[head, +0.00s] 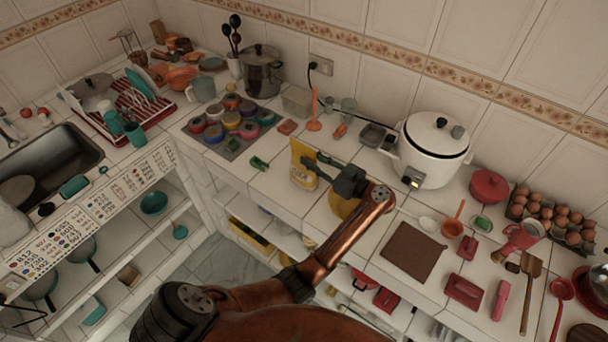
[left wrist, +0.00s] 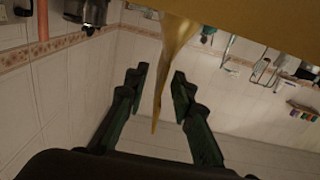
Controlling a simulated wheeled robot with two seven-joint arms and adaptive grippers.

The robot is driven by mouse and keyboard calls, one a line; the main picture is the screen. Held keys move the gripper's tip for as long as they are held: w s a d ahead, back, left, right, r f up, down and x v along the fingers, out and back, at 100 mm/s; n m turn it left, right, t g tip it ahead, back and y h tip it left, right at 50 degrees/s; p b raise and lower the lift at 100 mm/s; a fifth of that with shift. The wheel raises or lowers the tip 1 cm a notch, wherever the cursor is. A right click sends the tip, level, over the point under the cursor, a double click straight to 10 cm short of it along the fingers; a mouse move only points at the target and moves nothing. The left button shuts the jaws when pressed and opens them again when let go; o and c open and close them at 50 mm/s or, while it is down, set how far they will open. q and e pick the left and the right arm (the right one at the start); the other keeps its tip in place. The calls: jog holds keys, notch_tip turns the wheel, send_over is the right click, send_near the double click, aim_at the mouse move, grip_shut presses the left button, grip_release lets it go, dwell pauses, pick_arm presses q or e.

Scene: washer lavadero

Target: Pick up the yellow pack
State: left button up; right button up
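The yellow pack (head: 302,172) stands upright on the white tiled counter, near the middle of the head view. In the left wrist view the yellow pack (left wrist: 230,18) fills the top, and its narrow edge tapers down between the fingers. My left gripper (head: 316,166) is at the pack's right side, partly overlapping it in the head view. In the left wrist view my left gripper (left wrist: 160,80) is open, with a finger on each side of the pack's edge and gaps showing. My right gripper is not in view.
A white rice cooker (head: 432,150) stands to the right of my left gripper. A stove with colourful cans (head: 232,121) is to the left. A rounded yellow object (head: 343,207) lies partly hidden under my wrist. A brown mat (head: 413,250) lies at the right.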

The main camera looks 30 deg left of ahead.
aim_at(303, 154)
pick_arm(q)
jog(key=a, duration=0.3)
jog(key=shift+w+a, duration=0.25)
jog(key=shift+a, duration=0.05)
jog(key=shift+c, duration=0.7)
grip_shut()
jog(key=shift+r, duration=0.1)
